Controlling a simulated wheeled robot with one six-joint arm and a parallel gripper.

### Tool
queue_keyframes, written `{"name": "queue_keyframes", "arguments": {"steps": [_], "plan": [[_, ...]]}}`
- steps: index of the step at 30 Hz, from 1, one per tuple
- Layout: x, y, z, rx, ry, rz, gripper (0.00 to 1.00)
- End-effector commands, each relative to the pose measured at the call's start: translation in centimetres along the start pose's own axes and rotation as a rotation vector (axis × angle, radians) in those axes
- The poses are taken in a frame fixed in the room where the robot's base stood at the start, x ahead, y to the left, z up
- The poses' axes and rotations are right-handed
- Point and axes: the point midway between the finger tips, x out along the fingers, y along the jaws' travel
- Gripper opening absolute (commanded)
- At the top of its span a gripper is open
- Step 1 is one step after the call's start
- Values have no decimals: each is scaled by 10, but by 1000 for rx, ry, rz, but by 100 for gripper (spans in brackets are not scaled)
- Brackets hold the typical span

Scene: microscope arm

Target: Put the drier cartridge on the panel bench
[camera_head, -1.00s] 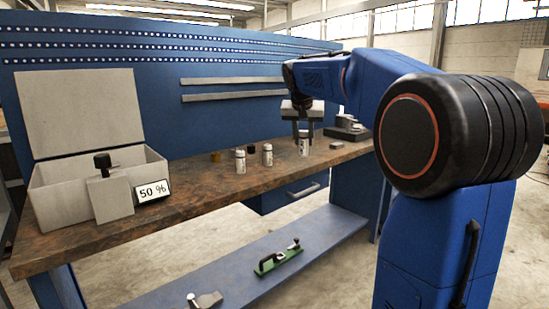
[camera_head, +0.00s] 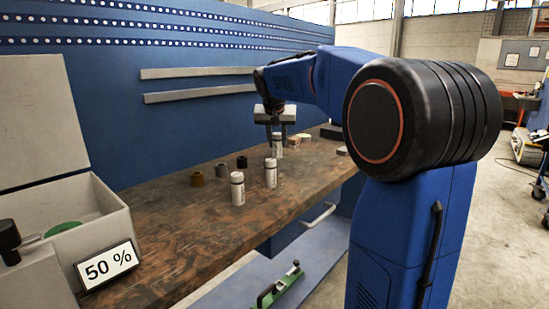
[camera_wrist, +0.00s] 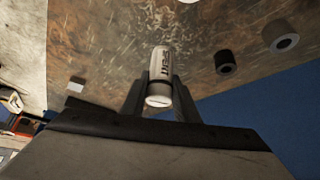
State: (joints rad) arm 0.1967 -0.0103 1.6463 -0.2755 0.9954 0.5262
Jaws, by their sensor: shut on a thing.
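My gripper (camera_head: 276,135) is shut on a white cartridge (camera_head: 279,149), which stands about upright between its fingers over the back part of the panel bench. The wrist view shows the cartridge (camera_wrist: 161,65) between the two dark fingers, with dark lettering on its side that I cannot read surely. I cannot tell whether its base touches the bench top. The panel bench (camera_head: 170,236) has a worn brown top in front of a blue perforated panel. Two similar white cartridges stand upright on it, one at left (camera_head: 238,190) and one nearer my gripper (camera_head: 270,174).
A brown cylinder (camera_head: 197,179), a grey ring (camera_head: 221,170) and a black ring (camera_head: 242,162) lie near the panel. An open grey box (camera_head: 85,240) and a "50 %" card (camera_head: 107,264) occupy the left end. A green clamp (camera_head: 278,288) lies on the lower shelf.

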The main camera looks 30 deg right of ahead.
Motion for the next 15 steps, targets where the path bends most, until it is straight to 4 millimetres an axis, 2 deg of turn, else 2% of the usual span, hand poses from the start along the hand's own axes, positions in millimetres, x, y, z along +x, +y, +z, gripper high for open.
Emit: {"name": "queue_keyframes", "arguments": {"steps": [8, 15], "plan": [[17, 0, 11, 0, -1, 1, 5], [43, 0, 28, 0, -2, 0, 5]]}}
